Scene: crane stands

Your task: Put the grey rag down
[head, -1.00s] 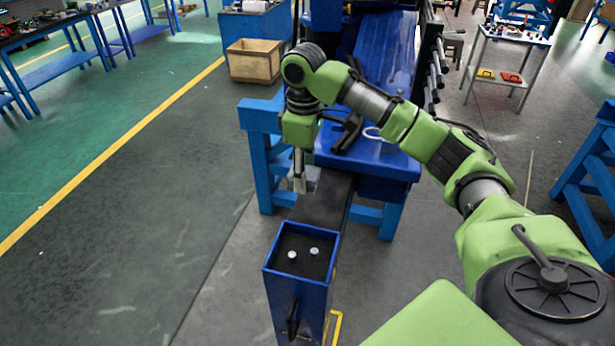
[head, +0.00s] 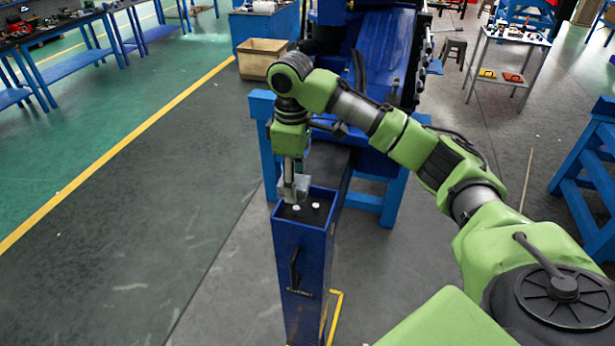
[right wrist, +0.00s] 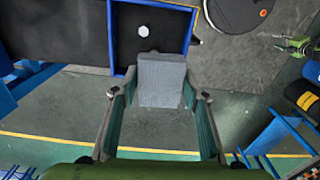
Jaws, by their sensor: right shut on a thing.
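The grey rag (right wrist: 162,80) is a small block-like grey piece between the fingers of my right gripper (right wrist: 160,92) in the right wrist view. In the head view, my right gripper (head: 291,190) points down at the far left edge of a tall blue stand (head: 303,240), with the rag (head: 302,184) partly hidden by the fingers. The rag looks above the stand's rim; I cannot tell whether it touches. The stand's black recessed top also shows in the right wrist view (right wrist: 178,30). My left gripper is not in view.
Two small white pieces (head: 315,206) lie in the stand's top. A dark beam (head: 325,165) and a blue trestle (head: 372,205) stand just behind. A wooden crate (head: 262,58) is farther back. Open floor (head: 150,240) lies to the left.

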